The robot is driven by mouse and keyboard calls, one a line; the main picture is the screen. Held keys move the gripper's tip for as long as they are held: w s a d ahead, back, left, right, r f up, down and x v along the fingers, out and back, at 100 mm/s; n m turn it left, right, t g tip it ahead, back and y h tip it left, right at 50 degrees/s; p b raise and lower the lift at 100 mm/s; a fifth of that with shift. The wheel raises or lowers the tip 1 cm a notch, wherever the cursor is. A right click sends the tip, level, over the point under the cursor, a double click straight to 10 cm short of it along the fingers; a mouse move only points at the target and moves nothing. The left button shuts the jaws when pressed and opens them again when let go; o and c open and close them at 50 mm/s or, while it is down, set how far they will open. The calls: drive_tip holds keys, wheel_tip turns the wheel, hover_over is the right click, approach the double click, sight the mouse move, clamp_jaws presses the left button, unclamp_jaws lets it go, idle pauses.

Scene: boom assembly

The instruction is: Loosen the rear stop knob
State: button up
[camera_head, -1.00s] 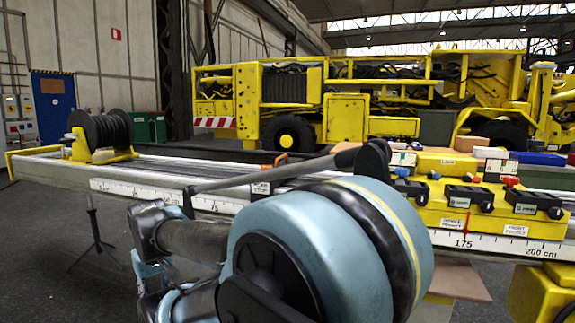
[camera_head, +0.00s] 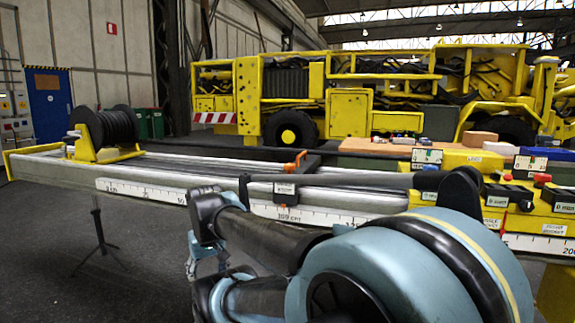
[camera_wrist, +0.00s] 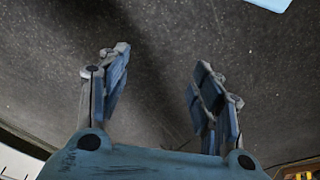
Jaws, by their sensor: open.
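The rear stop (camera_head: 285,189) is a small dark block with a label, on the scaled rail of the long boom (camera_head: 160,171) in the head view. An orange handle-like part (camera_head: 295,161) stands just behind it; I cannot tell whether this is the knob. My gripper (camera_wrist: 160,62) is open and empty in the wrist view, with only dark floor between and beyond its fingers. In the head view my arm crosses in front of the boom, and its end hangs left of and below the rear stop, apart from it.
A cable reel (camera_head: 108,127) stands on the boom's left end. Yellow blocks with black labelled parts (camera_head: 507,196) sit on its right end. A tripod stand (camera_head: 98,240) is on the floor at left. A yellow vehicle (camera_head: 350,95) stands behind.

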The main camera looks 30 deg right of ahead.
drive_tip(key=w+d+r+m, duration=0.3)
drive_tip(key=w+r, duration=0.2)
drive_tip(key=r, duration=0.2)
drive_tip(key=w+d+r+m, duration=0.3)
drive_tip(key=w+r, duration=0.1)
drive_tip(key=r, duration=0.3)
wheel_tip(320, 180, up, 26)
drive_tip(key=m+g, duration=0.2)
drive_tip(key=m, duration=1.4)
hover_over(290, 169)
drive_tip(key=w+d, duration=0.1)
drive_tip(key=w, duration=0.1)
wheel_tip(290, 169, down, 17)
drive_tip(key=shift+w+d+f, duration=0.1)
drive_tip(key=shift+w, duration=0.05)
drive_tip(key=c, duration=1.1)
